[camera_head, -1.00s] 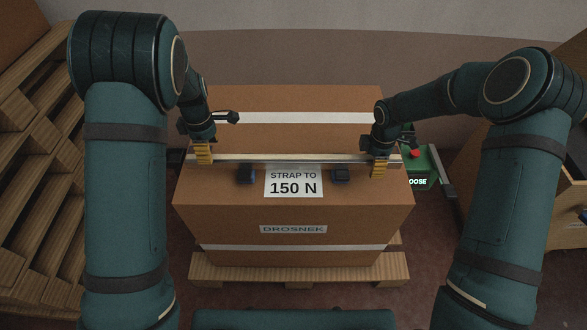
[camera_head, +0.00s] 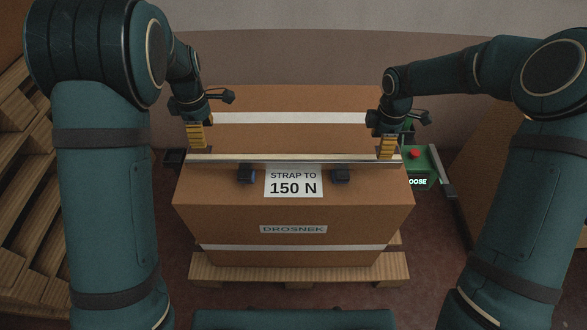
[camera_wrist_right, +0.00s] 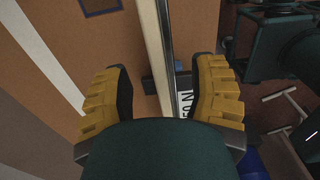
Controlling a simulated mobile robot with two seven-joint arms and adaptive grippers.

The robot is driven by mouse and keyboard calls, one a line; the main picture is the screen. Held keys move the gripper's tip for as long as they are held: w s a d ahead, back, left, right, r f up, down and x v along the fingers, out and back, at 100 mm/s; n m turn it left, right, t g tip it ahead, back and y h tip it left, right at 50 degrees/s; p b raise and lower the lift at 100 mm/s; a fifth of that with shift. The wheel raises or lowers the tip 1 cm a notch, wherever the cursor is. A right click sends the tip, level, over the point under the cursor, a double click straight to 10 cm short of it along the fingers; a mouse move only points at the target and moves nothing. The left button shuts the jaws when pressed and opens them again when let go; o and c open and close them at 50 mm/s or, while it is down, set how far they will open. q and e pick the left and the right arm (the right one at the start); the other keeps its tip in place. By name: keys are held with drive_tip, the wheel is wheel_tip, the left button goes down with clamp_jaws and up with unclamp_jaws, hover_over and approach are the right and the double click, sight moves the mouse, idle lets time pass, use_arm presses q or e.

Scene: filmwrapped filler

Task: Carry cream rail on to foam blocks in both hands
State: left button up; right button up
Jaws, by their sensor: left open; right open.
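The cream rail (camera_head: 290,158) lies level, left to right, across the top of a large brown carton (camera_head: 225,192). It also shows in the right wrist view (camera_wrist_right: 153,45), passing between the fingers. Two small dark blocks, likely the foam blocks, the left one (camera_head: 246,175) and the right one (camera_head: 341,176), show just in front of the rail. I cannot tell whether they touch it. My left gripper (camera_head: 196,147) is open at the rail's left end. My right gripper (camera_head: 386,154) is open near its right end, a finger on either side, with gaps visible in the wrist view.
The carton carries a white "STRAP TO 150 N" label (camera_head: 293,182) and stands on a wooden pallet (camera_head: 300,273). A green box with a red button (camera_head: 416,165) is right of the carton. Wooden slatted racking (camera_head: 25,200) stands at the left.

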drive_tip(key=shift+r, duration=1.75)
